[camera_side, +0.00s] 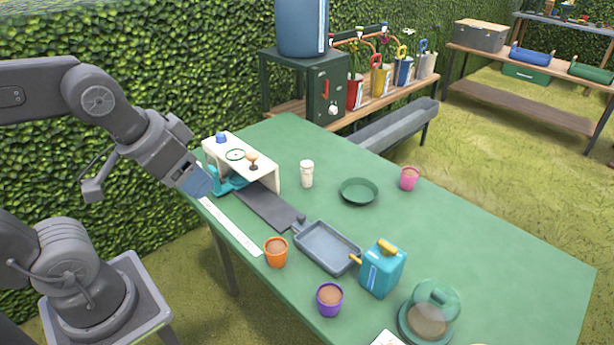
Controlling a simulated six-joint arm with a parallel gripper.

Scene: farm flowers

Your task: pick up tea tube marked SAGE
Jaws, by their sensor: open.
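No label reading SAGE can be made out in the side view. A small white upright tube or jar (307,174) stands on the green table (500,250), right of the white box; any marking on it is too small to read. My gripper (213,182) is at the table's left end, beside the white box's (268,176) lower left side. It is open and I see nothing held in it. Teal parts there partly overlap the box, and I cannot tell whether they touch it.
A dark strip (265,205) leads from the box to a blue-grey tray (325,247). An orange pot (276,252), purple pot (329,299), blue can (383,270), glass dome (433,305), green dish (359,191) and pink pot (409,178) stand around. The table's right part is clear.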

